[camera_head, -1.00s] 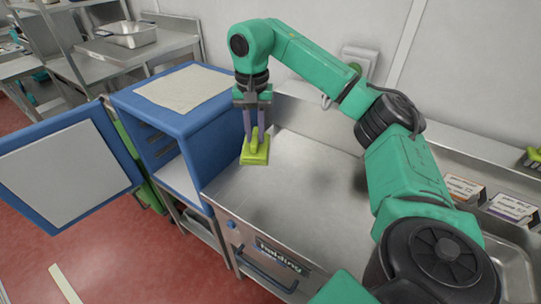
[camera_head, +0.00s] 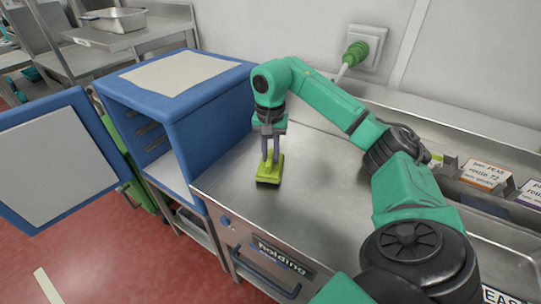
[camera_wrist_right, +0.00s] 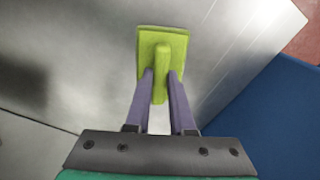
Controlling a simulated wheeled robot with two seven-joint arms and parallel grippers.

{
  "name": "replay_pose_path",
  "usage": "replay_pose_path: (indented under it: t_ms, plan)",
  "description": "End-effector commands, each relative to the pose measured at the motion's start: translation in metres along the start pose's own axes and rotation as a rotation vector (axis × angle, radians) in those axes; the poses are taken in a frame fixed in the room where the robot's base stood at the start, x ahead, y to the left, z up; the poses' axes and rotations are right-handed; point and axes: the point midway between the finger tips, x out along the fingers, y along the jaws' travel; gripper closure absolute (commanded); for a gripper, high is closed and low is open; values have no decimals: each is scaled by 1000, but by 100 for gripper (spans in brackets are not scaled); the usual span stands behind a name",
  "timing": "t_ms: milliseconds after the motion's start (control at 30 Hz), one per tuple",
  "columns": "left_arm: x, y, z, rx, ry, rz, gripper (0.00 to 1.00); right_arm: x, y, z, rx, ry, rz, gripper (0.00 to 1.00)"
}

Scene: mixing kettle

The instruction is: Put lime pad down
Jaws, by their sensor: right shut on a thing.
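The lime pad (camera_head: 270,172) is a yellow-green rectangular pad with a raised grip on top. My right gripper (camera_head: 270,158) is shut on that grip, with its fingers pointing down. The pad is at the left part of the steel worktop (camera_head: 300,205), close to the blue cabinet; I cannot tell whether it touches the surface. The right wrist view shows the pad (camera_wrist_right: 176,46) flat side toward the metal, with the two purple fingers of my right gripper (camera_wrist_right: 161,82) on either side of its grip. My left gripper is not in view.
A blue cabinet (camera_head: 215,115) with an open door (camera_head: 55,165) stands left of the worktop. A green plug (camera_head: 356,53) sits in the wall socket behind. Labelled cards (camera_head: 485,172) stand in a steel trough at the right. The worktop's middle is clear.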

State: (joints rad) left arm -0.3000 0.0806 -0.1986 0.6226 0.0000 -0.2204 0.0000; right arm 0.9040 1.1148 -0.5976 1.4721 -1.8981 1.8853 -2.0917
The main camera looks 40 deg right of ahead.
Motion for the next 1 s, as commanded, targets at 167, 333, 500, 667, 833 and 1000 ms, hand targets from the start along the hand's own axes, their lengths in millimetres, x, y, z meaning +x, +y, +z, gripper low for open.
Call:
replay_pose_path:
  t_ms: [167,333,500,667,833,1000]
  plan:
    - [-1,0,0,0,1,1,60,7,0,0,1,1,-1,100]
    - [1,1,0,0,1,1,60,9,0,0,1,1,-1,100]
    - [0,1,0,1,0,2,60,9,0,0,0,1,-1,48]
    - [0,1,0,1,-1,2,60,9,0,0,0,1,-1,48]
    - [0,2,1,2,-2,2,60,4,0,0,0,2,-2,48]
    - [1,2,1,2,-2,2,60,-25,-1,-1,0,4,-6,48]
